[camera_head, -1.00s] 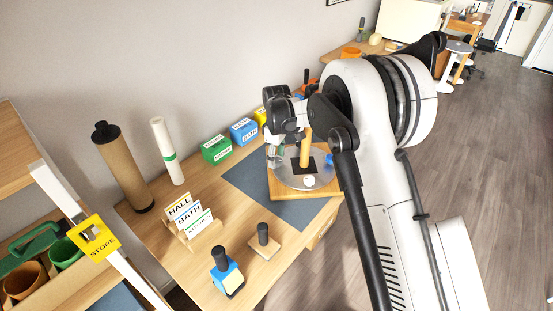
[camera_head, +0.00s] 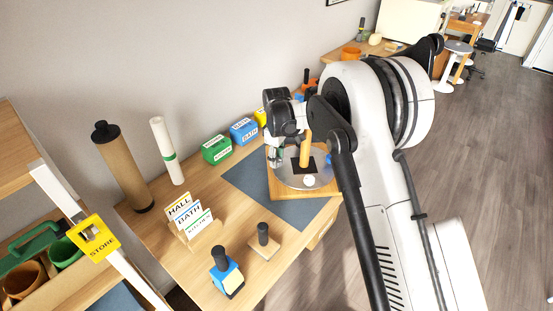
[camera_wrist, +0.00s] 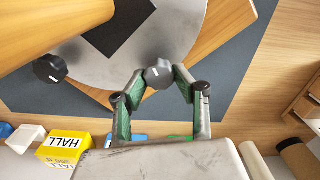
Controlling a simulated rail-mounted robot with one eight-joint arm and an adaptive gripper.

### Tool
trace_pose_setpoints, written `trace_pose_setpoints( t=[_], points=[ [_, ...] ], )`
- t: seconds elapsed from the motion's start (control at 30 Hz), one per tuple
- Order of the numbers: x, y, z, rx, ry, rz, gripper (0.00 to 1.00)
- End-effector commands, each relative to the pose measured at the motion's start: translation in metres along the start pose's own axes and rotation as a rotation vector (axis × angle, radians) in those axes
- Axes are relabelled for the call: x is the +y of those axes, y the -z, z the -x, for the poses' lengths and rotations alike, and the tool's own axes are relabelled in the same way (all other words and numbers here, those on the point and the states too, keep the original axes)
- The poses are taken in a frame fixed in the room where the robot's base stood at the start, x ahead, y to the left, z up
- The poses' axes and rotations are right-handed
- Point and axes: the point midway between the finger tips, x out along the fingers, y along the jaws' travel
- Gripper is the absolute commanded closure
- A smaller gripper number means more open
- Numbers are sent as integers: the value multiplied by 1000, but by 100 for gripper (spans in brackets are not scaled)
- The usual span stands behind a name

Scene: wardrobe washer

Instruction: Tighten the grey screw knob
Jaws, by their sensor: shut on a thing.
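The grey screw knob (camera_wrist: 158,74) has a pale pointer line and sits at the edge of a round metal plate (camera_wrist: 185,25). My gripper (camera_wrist: 158,78) has green-padded fingers and is shut on this knob, one fingertip at each side. In the head view my gripper (camera_head: 278,153) is at the left side of the plate (camera_head: 296,178), and the knob is mostly hidden there. A darker knob (camera_wrist: 50,68), also with a pale line, sits apart at the left in the wrist view.
The plate is on a wooden board (camera_head: 290,194) over a dark blue mat (camera_head: 247,178). A wooden post (camera_head: 306,145) stands on the plate. Green (camera_head: 216,149) and blue (camera_head: 243,131) labelled boxes stand behind. Label cards (camera_head: 190,218) and a blue-based tool (camera_head: 226,277) are nearer.

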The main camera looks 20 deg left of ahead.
Motion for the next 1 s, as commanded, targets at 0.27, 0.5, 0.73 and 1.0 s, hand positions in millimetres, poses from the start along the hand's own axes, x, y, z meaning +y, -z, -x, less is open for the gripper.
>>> trace_pose_setpoints(
  t=[0.27,0.5,0.73,1.0],
  points=[
    [1,0,-2,0,0,-133,99],
    [1,0,-2,0,0,-343,99],
    [2,0,-2,0,0,-563,99],
    [3,-1,-1,0,0,-819,99]
  ],
)
